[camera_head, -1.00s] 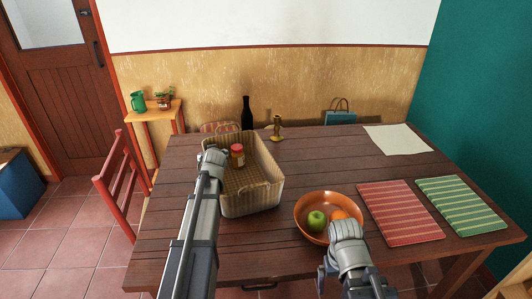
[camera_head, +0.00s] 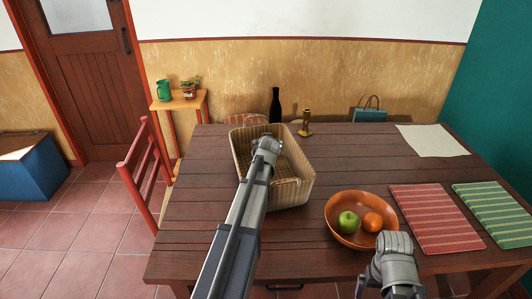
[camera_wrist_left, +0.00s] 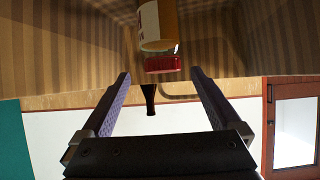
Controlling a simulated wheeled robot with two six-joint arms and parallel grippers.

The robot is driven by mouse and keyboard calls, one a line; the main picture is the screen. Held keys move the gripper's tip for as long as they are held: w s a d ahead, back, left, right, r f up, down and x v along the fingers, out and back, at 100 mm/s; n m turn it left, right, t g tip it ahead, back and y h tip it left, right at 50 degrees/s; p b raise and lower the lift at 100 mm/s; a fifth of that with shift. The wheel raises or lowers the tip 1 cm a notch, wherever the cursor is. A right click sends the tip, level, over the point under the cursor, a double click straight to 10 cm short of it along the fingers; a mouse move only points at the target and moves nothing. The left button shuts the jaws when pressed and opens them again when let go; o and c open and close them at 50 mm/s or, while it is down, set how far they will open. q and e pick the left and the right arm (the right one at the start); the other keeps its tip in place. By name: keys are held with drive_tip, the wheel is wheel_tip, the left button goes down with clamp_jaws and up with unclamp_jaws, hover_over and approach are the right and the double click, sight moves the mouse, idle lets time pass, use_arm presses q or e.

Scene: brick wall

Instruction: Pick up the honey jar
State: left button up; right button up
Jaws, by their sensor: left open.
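The honey jar (camera_wrist_left: 158,25), amber with a red lid (camera_wrist_left: 162,64), shows in the left wrist view inside the wicker basket (camera_head: 295,195). In that view it appears upside down, at the top middle. My left gripper (camera_wrist_left: 160,76) is open, with the lid just beyond and between its fingertips and no visible grip on it. In the head view my left gripper (camera_head: 266,145) is over the basket and hides the jar. My right gripper (camera_head: 393,262) is at the lower right in front of the bowl; its fingers cannot be made out.
An orange bowl (camera_head: 340,232) with a green apple (camera_head: 348,222) and an orange (camera_head: 372,222) stands right of the basket. A dark bottle (camera_head: 275,108) and a brass candlestick (camera_head: 305,125) stand behind it. Red (camera_head: 435,220) and green (camera_head: 493,208) mats lie at the right.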

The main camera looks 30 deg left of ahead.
use_arm(q)
drive_tip(key=b+x, duration=0.2)
drive_tip(key=x, duration=0.1)
drive_tip(key=b+x, duration=0.1)
drive_tip(key=x, duration=0.1)
drive_tip(key=shift+s+a+f, duration=0.15)
drive_tip(key=shift+f, duration=0.2)
drive_tip(key=shift+s+r, duration=0.1)
drive_tip(key=shift+c, duration=0.4)
clamp_jaws()
